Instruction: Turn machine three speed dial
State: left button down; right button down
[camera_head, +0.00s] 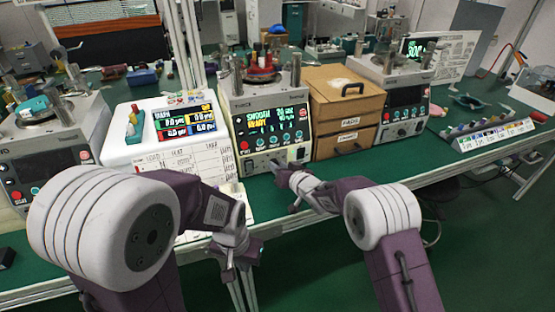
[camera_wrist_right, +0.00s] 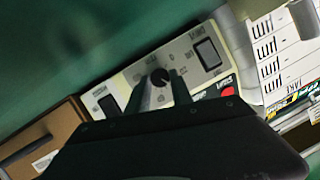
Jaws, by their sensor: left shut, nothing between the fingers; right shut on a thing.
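The middle lapping machine (camera_head: 240,130) stands on the green bench with a lit screen (camera_head: 274,120) and a lower panel of controls. Its black round dial (camera_wrist_right: 160,76) shows on the pale panel (camera_wrist_right: 125,86) in the right wrist view. My right gripper (camera_wrist_right: 160,82) has one finger on each side of the dial and is shut on it. In the head view my right gripper (camera_head: 277,166) reaches the machine's lower front and hides the dial there. My left gripper (camera_head: 236,262) is shut and empty, low in front of the bench edge, apart from the machine.
A brown drawer box (camera_head: 345,105) stands right of the machine, and another machine (camera_head: 403,95) is beyond it. A white unit with a display (camera_head: 165,140) is on the left. Dark rocker switches (camera_wrist_right: 208,54) flank the dial, with a red button (camera_wrist_right: 228,90) nearby.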

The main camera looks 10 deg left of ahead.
jog(key=shift+w+d+r+m+g+y+p, duration=0.15)
jog(key=shift+m+g+y+p, duration=0.25)
jog(key=shift+m+p, duration=0.7)
jog(key=shift+f+m+y+p, duration=0.2)
jog(key=shift+m+y+p, duration=0.2)
jog(key=shift+m, duration=0.1)
jog(key=shift+f+m+y, duration=0.1)
jog(key=shift+m+y, duration=0.2)
jog(key=shift+m, duration=0.1)
jog(key=shift+f+m+y+b, duration=0.2)
jog(key=shift+m+y+b, duration=0.2)
jog(key=shift+m+b, duration=0.4)
pick_arm(q)
jog(key=shift+r+b, duration=0.5)
jog(key=shift+b, duration=0.25)
pick_arm(e)
jog(key=shift+d+r+m, duration=0.1)
jog(key=shift+m, duration=0.6)
jog(key=shift+y, duration=0.3)
jog(key=shift+w, duration=0.1)
jog(key=c, duration=1.1)
grip_release()
jog(key=shift+c, duration=0.2)
